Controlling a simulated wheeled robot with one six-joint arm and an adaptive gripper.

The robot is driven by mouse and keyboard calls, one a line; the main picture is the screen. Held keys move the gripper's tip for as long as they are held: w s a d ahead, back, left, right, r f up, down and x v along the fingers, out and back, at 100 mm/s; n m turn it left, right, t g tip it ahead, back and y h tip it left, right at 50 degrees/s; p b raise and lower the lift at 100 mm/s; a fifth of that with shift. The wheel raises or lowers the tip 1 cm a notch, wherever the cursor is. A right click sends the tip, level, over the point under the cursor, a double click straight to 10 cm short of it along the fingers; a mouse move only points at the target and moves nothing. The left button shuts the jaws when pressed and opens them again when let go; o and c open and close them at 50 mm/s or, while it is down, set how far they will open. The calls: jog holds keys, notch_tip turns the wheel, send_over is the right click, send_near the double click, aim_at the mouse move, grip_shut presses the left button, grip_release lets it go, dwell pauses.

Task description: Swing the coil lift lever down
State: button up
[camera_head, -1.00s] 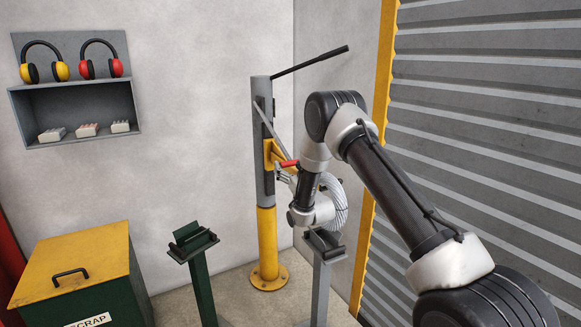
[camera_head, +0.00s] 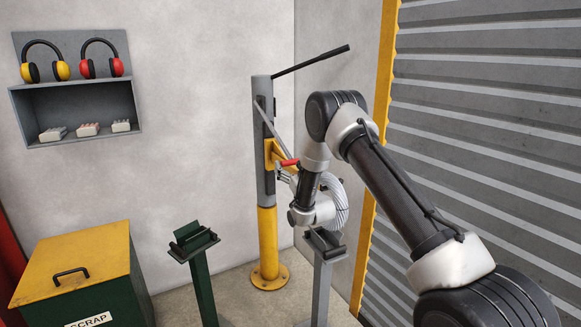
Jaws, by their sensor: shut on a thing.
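The lift post (camera_head: 265,185) stands upright near the corner, grey above and yellow below. A long black lever (camera_head: 318,59) at its top slopes up to the right. A coil of pale cable (camera_head: 335,205) hangs beside the post, partly hidden by my wrist. A yellow bracket (camera_head: 283,154) and a small red handle (camera_head: 289,162) stick out from the post's right side. My gripper (camera_head: 286,175) is at the red handle, below and apart from the black lever. It looks shut on the red handle, but its fingertips are small and partly hidden.
A green stand (camera_head: 203,280) and a grey stand (camera_head: 321,280) stand in front of the post. A scrap bin (camera_head: 100,250) is at the lower left. A ribbed shutter (camera_head: 490,130) fills the right. A wall shelf (camera_head: 75,115) hangs at the upper left.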

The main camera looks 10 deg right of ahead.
jog(key=o, duration=1.1)
jog(key=f, duration=0.3)
jog(key=shift+s+a+g, duration=0.15)
jog(key=shift+s+g, duration=0.05)
jog(key=shift+g, duration=0.2)
jog(key=shift+c, duration=0.2)
jog(key=o, duration=0.3)
jog(key=shift+w+f, duration=0.3)
jog(key=shift+f, duration=0.05)
jog(key=shift+o, duration=0.4)
jog(key=shift+w, duration=0.1)
jog(key=shift+r, duration=0.3)
jog(key=v, duration=1.2)
